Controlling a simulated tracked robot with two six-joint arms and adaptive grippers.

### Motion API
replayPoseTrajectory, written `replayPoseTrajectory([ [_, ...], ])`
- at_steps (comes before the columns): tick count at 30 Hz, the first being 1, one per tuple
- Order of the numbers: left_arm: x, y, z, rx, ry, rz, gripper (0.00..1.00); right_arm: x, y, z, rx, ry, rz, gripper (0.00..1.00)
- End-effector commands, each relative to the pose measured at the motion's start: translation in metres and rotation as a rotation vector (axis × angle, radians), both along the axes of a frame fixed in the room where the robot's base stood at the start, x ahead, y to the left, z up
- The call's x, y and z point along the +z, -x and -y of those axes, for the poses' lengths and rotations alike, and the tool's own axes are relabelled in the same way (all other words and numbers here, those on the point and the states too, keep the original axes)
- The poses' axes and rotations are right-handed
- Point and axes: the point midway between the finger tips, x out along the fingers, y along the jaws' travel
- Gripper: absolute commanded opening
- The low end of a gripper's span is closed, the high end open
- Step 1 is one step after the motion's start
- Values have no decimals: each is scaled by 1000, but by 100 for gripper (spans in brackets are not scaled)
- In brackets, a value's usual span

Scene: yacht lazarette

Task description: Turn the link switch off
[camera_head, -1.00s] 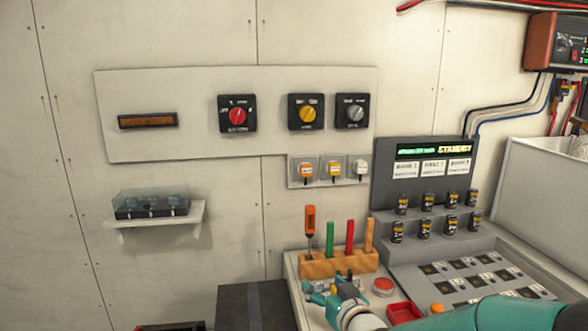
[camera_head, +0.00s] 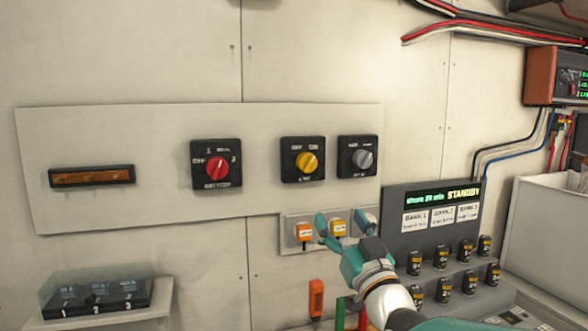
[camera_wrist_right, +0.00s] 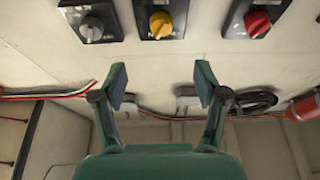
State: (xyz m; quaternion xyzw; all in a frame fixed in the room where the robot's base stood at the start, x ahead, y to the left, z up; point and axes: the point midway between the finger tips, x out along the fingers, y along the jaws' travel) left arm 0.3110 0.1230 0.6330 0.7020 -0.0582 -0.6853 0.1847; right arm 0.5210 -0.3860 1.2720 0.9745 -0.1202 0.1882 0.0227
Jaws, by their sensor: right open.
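The switch with a yellow knob (camera_head: 306,162) sits in a black square plate on the white wall panel. It is between a red-knob switch (camera_head: 217,168) and a grey-knob switch (camera_head: 363,159). The labels are too small to tell surely which is the link switch. My right gripper (camera_head: 343,228) is open and empty, below the yellow and grey knobs and apart from them. In the right wrist view the yellow knob (camera_wrist_right: 160,25) lies beyond the gap between my fingertips (camera_wrist_right: 162,85). The left gripper is out of view.
Small sockets with orange plugs (camera_head: 304,232) are just behind my right gripper. A grey console (camera_head: 430,240) with a "STANDBY" display stands to the right. An orange-handled tool (camera_head: 316,298) stands below. A shelf with a clear-covered box (camera_head: 95,297) is at lower left.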

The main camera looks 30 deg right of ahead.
Motion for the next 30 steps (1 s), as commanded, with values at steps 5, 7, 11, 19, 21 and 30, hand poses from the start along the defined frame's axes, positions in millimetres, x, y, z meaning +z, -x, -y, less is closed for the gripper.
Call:
replayPoseTrajectory([
  [5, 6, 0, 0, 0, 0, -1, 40, 10, -10, 0, 4, 4, 10, 73],
  [7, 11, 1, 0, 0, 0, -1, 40, 14, -19, 1, 7, 4, 8, 73],
  [11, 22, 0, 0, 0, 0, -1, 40, 23, -41, 5, 9, 3, 7, 73],
  [19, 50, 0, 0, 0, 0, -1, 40, 47, -95, 16, 11, 4, 6, 73],
  [21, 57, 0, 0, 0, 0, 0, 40, 52, -109, 19, 11, 3, 6, 73],
  [30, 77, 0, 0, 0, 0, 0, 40, 67, -148, 29, 10, 3, 9, 73],
])
